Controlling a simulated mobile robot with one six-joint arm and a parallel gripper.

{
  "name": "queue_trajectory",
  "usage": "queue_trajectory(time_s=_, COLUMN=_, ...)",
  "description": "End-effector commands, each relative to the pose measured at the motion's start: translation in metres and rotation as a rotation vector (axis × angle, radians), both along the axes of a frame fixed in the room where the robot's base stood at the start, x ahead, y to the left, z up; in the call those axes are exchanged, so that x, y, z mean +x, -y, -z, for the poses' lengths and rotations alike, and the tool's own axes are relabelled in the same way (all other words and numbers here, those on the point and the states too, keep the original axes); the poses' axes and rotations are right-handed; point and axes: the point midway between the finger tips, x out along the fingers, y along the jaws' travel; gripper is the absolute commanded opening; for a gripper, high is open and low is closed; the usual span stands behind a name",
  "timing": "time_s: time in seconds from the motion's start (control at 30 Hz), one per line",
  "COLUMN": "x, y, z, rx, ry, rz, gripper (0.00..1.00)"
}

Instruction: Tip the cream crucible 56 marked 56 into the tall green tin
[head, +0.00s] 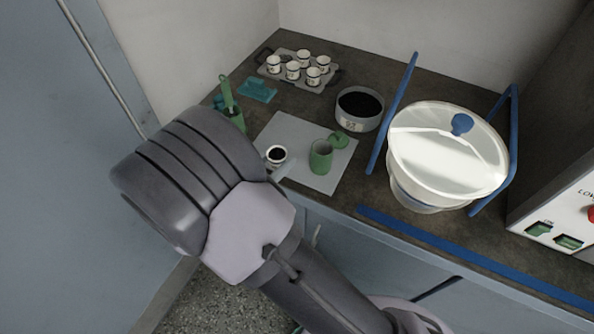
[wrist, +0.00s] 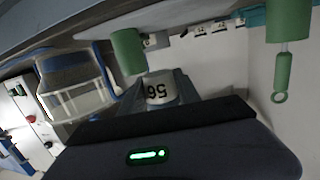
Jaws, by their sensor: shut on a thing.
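My gripper (head: 283,168) is shut on the cream crucible 56 (head: 271,161), which holds dark material up to near its rim. The crucible looks about upright, its mouth facing up. In the wrist view, which is upside down, its mark 56 (wrist: 157,90) shows between the fingers (wrist: 158,98). The tall green tin (head: 320,158) stands open just right of the crucible, apart from it. It also shows in the wrist view (wrist: 127,50). The inside of the tin is mostly hidden.
A green lid (head: 338,140) lies behind the tin on a pale mat (head: 288,125). A sieve pan of dark material (head: 349,124), a tray of several crucibles (head: 270,73), a teal cloth (head: 258,90) and a green brush holder (head: 236,120) stand around. A large lidded tub (head: 440,150) is right.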

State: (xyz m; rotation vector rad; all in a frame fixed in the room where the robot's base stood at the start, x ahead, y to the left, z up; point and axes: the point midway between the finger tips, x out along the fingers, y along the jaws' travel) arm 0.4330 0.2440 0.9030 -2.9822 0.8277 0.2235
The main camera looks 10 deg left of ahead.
Motion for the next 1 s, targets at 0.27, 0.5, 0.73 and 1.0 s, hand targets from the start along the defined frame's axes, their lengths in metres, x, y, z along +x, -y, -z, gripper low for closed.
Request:
queue_trajectory(time_s=0.27, x=0.0, y=0.001, z=-0.045, rx=0.001, ry=0.0, rz=0.001, gripper=0.0)
queue_trajectory(time_s=0.5, x=0.001, y=0.004, z=-0.073, rx=0.0, ry=0.0, rz=0.003, gripper=0.0)
queue_trajectory(time_s=0.73, x=0.013, y=0.036, z=-0.069, rx=-0.001, ry=-0.001, rz=0.005, gripper=0.0)
queue_trajectory(time_s=1.0, x=0.026, y=0.072, z=-0.069, rx=-0.002, ry=-0.001, rz=0.006, gripper=0.0)
